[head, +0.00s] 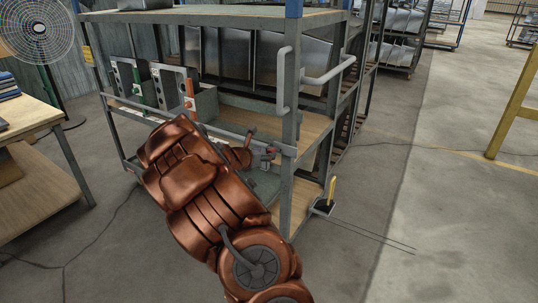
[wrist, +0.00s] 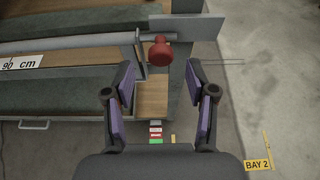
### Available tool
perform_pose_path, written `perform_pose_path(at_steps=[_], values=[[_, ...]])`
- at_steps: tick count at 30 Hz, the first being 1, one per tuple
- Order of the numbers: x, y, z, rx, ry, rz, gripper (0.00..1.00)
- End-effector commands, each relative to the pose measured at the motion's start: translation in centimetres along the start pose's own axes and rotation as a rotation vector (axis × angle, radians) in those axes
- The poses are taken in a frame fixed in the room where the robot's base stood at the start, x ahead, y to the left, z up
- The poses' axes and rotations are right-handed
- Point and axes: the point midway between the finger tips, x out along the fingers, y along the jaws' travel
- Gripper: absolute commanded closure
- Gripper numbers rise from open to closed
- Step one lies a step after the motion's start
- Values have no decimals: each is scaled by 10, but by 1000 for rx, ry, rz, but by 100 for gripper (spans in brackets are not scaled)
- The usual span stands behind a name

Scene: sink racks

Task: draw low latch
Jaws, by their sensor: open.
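A red knob (wrist: 160,52) on a grey bar, which looks like the latch, shows at the upper middle of the wrist view. A grey plate lies above and to its right. In the head view a small red part (head: 272,149) shows by the rack's front corner post, partly hidden by my arm. My gripper (wrist: 161,70) is open, with purple pads on both sides. The knob lies ahead, roughly centred between the fingertips, and nothing is held. I cannot tell how far it is from the pads. The gripper also shows small in the head view (head: 262,158).
The grey metal rack (head: 291,180) has wooden shelves and a grey handle (head: 284,80) on its post. A black foot with a yellow upright (head: 331,190) stands by its corner. A wooden table (head: 22,122) is at left. Floor at right is open, with a yellow frame (head: 515,105).

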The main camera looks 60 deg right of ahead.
Motion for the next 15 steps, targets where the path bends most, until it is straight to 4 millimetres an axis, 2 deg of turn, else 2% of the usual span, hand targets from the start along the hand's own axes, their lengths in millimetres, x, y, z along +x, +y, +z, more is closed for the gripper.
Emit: perform_pose_path(at_steps=[1, 6, 15], values=[[10, -2, -2, 1, 3, -4, 44], [29, -1, 0, 3, 1, -3, 44], [42, -1, 0, 2, -1, -2, 44]])
